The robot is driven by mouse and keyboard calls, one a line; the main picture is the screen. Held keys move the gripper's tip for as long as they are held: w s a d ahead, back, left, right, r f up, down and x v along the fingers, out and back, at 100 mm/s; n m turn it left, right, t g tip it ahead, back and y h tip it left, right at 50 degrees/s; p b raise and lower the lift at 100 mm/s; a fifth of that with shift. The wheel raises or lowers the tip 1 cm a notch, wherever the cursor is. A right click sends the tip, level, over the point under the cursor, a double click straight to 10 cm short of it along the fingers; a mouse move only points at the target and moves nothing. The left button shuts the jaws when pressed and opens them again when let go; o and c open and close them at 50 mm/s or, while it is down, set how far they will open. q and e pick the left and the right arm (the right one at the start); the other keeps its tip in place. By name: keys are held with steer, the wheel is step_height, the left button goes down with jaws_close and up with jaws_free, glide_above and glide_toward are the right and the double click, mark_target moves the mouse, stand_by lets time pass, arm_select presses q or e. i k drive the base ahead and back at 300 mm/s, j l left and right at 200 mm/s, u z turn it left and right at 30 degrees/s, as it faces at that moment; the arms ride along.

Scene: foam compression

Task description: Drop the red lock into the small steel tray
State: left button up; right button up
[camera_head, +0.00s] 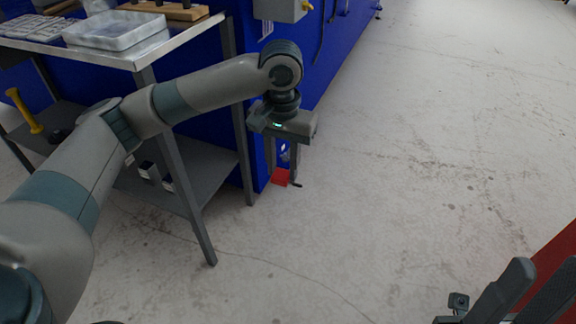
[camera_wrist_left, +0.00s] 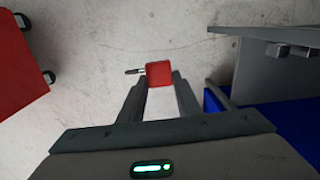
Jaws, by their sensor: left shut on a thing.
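The red lock (camera_head: 281,177) hangs between the fingertips of my left gripper (camera_head: 283,165), low beside the blue cabinet and above the floor. In the left wrist view the lock (camera_wrist_left: 159,74) shows as a red block with a dark shackle end sticking out to the left. The left gripper's fingers (camera_wrist_left: 160,88) are shut on it. A shallow grey tray (camera_head: 117,31) stands on the bench top at upper left; I cannot tell whether it is the small steel tray. My right gripper (camera_head: 541,281) shows partly at lower right, its two fingers apart with nothing seen between them.
The metal bench (camera_head: 170,45) has a lower shelf (camera_head: 195,172) with small dark items and a yellow-handled tool (camera_head: 24,112). A blue cabinet (camera_head: 325,55) stands beside it. A red wheeled cart (camera_wrist_left: 18,60) shows in the left wrist view. The floor at centre right is clear.

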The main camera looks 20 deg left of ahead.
mark_target(117, 31)
steer(key=u, duration=1.2)
steer(key=i+j, duration=0.5)
steer(key=i, duration=0.1)
